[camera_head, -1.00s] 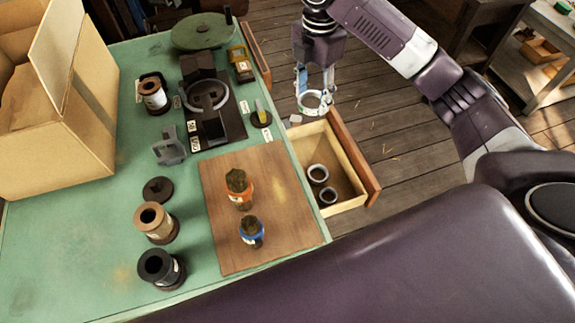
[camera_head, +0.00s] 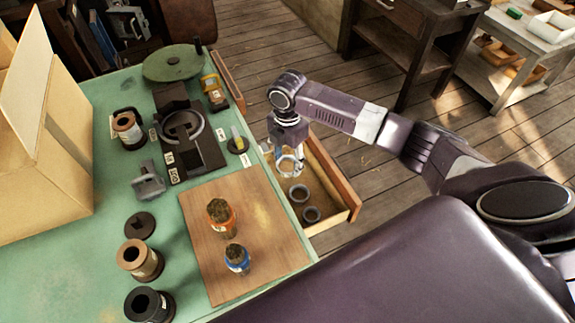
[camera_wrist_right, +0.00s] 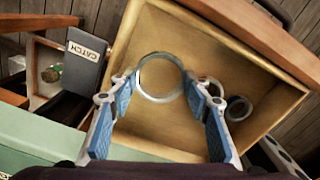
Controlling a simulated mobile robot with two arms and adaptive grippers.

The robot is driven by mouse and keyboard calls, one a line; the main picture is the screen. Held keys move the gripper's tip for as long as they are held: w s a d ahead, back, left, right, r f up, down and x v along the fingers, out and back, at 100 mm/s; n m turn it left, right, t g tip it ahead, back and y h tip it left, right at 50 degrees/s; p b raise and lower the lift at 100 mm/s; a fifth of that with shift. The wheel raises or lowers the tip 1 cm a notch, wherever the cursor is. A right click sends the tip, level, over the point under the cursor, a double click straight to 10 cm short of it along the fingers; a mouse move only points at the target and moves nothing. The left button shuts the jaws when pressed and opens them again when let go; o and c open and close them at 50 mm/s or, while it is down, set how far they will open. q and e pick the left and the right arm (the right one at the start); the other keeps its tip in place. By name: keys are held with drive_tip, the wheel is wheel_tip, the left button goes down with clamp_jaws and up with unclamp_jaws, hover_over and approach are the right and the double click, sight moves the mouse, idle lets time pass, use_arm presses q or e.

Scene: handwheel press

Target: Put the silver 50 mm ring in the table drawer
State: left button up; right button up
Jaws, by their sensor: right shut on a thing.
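My right gripper (camera_head: 288,162) is shut on the silver ring and holds it over the far part of the open table drawer (camera_head: 335,178). In the right wrist view the silver ring (camera_wrist_right: 160,98) sits between the two blue-padded fingertips of the gripper (camera_wrist_right: 162,84), with the pale drawer floor (camera_wrist_right: 150,125) behind it. I cannot tell how high the ring is above the floor. Two darker rings, one (camera_head: 299,200) and another (camera_head: 311,221), lie inside the drawer nearer its front-right end. My left gripper is not in view.
The green table (camera_head: 75,250) stands left of the drawer. In the wrist view a dark block marked CATCH (camera_wrist_right: 78,65) is beside the drawer.

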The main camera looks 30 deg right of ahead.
drive_tip(key=shift+f, duration=1.35)
drive_tip(key=shift+f, duration=0.1)
drive_tip(key=o, duration=0.8)
drive_tip(key=shift+o, duration=0.2)
wheel_tip(320, 180, up, 12)
